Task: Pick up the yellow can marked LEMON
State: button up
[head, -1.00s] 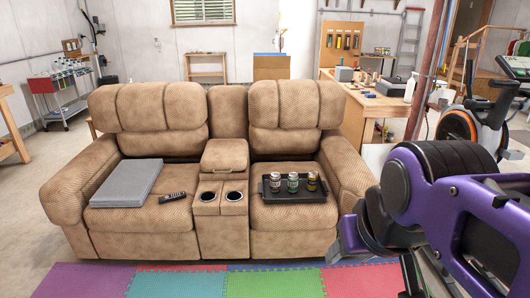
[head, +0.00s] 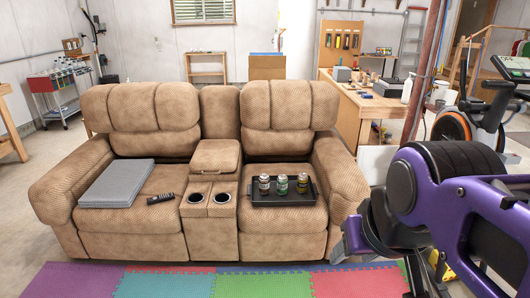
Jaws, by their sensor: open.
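Three small cans stand upright in a black tray (head: 284,203) on the right seat of the tan sofa. The right can (head: 302,184) looks yellow, the middle can (head: 282,185) is greenish, and the left can (head: 264,185) is brownish with a pale band. Their lettering is too small to read, but the right one is the yellow one. My purple and black arm fills the lower right, to the right of the tray and well apart from it. I cannot make out my gripper's fingers in this view.
A grey flat case (head: 117,183) and a black remote (head: 160,198) lie on the left seat. A console with two cup holders (head: 210,205) divides the seats. Coloured floor mats (head: 235,282) lie in front of the sofa (head: 165,135). A red post (head: 425,70) and an exercise bike (head: 470,125) stand right.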

aim_at(303, 178)
jog(key=i+l, duration=0.1)
jog(key=i, duration=0.4)
jog(key=i+l, duration=0.15)
jog(key=i, duration=0.3)
